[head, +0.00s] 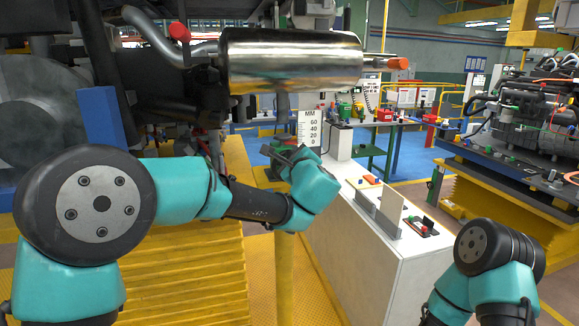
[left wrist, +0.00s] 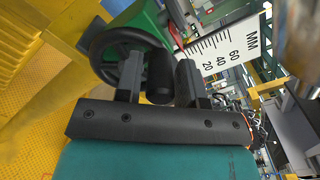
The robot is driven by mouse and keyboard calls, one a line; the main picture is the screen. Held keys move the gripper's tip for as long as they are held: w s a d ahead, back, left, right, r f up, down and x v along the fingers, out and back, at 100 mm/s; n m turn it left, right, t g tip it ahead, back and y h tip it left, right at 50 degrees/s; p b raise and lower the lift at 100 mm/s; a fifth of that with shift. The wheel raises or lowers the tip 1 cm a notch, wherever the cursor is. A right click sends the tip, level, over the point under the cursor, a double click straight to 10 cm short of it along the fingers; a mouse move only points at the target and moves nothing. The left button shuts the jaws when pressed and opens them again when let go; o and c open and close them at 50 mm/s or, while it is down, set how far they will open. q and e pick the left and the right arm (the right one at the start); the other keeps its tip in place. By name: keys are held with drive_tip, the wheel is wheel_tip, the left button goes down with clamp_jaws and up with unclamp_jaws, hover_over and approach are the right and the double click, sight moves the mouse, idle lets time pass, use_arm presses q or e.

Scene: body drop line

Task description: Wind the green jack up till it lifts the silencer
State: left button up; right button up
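The silencer (head: 290,60), a shiny metal cylinder, hangs at the top middle of the head view. A grey post (head: 283,108) stands under it; whether they touch I cannot tell. The green jack (left wrist: 148,18) shows in the left wrist view with its black handwheel (left wrist: 98,60) and a black knob (left wrist: 160,78). My left gripper (head: 290,155) is at the jack and hides much of it in the head view. In the left wrist view its fingers (left wrist: 160,82) stand either side of the knob, with narrow gaps. My right gripper is out of view.
A white scale marked MM (head: 310,127) stands beside the post. A white cabinet (head: 375,240) with small parts on top is to the right. An engine (head: 530,120) rests on a yellow lift at far right. Red-ended pipes project from the silencer's sides.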

use_arm(q)
clamp_jaws()
drive_tip(key=shift+w+d+f, duration=0.2)
drive_tip(key=shift+d, duration=0.4)
drive_tip(key=shift+w+d+f, duration=0.15)
drive_tip(key=shift+d+f, duration=0.05)
drive_tip(key=shift+d, duration=0.4)
drive_tip(key=shift+w+d+f, duration=0.25)
drive_tip(key=shift+d+f, duration=0.5)
drive_tip(key=shift+f, duration=0.4)
